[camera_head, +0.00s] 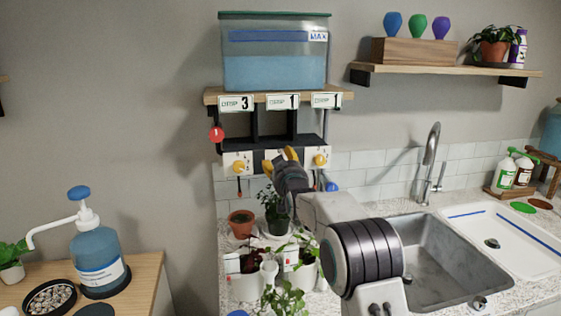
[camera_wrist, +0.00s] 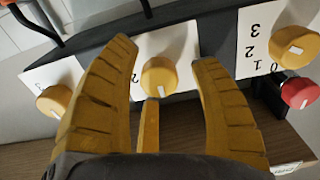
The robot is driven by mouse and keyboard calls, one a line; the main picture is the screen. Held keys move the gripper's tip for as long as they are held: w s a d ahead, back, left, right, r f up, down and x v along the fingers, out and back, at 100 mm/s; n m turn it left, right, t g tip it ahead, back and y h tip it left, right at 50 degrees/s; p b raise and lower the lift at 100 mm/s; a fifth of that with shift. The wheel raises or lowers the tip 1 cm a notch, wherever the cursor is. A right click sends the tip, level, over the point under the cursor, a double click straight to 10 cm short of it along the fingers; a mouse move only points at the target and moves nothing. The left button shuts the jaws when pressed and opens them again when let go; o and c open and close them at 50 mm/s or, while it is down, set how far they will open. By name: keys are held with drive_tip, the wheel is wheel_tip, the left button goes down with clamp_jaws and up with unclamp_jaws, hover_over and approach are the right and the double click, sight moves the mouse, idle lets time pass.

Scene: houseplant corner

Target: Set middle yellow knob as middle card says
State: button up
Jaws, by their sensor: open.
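The middle yellow knob (camera_wrist: 158,76) sits on a white dial plate (camera_wrist: 180,42), with a small pale mark at its lower edge in the wrist view. Most of the plate's digits are hidden; a 2 partly shows left of the knob. My gripper (camera_wrist: 165,55) is open, with fingers on both sides of the knob and a third finger below it; I cannot tell whether they touch it. In the head view my gripper (camera_head: 290,160) covers the middle knob. The middle card (camera_head: 282,101) above it shows a 1.
Yellow knobs flank it on the left (camera_head: 239,167) and right (camera_head: 320,160). A red knob (camera_head: 216,134) is at the left. The left card (camera_head: 236,103) shows 3, the right card (camera_head: 326,99) 1. A water tank (camera_head: 274,60) stands above; potted plants (camera_head: 241,222) stand below.

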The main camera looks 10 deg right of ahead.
drive_tip(key=shift+w, duration=0.2)
drive_tip(key=shift+c, duration=0.5)
drive_tip(key=shift+r, duration=0.15)
clamp_jaws()
